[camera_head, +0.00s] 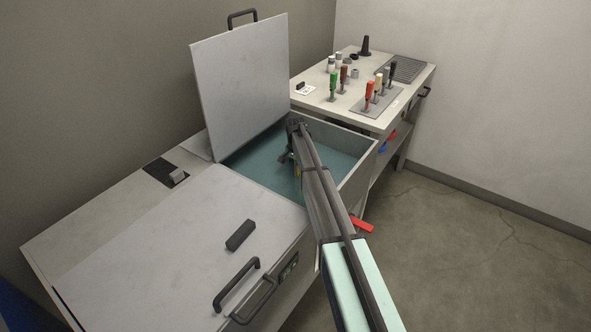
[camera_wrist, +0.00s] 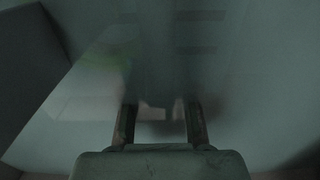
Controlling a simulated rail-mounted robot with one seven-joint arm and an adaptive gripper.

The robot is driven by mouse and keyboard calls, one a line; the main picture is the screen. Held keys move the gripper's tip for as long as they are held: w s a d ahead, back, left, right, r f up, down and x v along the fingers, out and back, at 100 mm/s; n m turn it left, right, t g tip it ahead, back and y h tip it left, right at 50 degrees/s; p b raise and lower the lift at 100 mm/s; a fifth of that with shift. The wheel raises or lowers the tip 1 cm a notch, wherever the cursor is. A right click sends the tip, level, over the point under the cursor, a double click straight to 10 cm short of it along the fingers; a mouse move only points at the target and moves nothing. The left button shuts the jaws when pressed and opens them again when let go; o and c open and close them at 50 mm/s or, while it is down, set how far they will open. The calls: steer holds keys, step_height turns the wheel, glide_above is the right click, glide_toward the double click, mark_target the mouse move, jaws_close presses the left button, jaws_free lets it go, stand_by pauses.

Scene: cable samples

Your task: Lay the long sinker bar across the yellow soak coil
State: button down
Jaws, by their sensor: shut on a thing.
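My gripper (camera_wrist: 160,118) is down inside the open tank, its two fingers apart with a dim, dark piece between them. It is shut on this piece, which looks like the long sinker bar, but the murky wrist view and my arm hide its shape and ends. In the head view my gripper (camera_head: 288,157) is partly hidden by my arm. A small patch of yellow (camera_head: 298,171) shows beside my arm in the tank and may be part of the soak coil. Whether the held piece touches the coil cannot be seen.
The tank (camera_head: 358,182) holds teal liquid; its raised lid (camera_head: 240,80) stands behind. A closed lid (camera_head: 150,245) in front carries a dark bar (camera_head: 240,235) and a handle (camera_head: 237,284). A bench (camera_head: 313,102) with several coloured-handled tools stands at the back.

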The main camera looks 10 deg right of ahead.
steer(key=shift+f, duration=0.25)
stand_by(0.3)
steer(key=c, duration=0.8)
jaws_free()
step_height(320, 180, up, 32)
steer(key=p, duration=0.8)
steer(key=shift+p, duration=0.4)
stand_by(0.3)
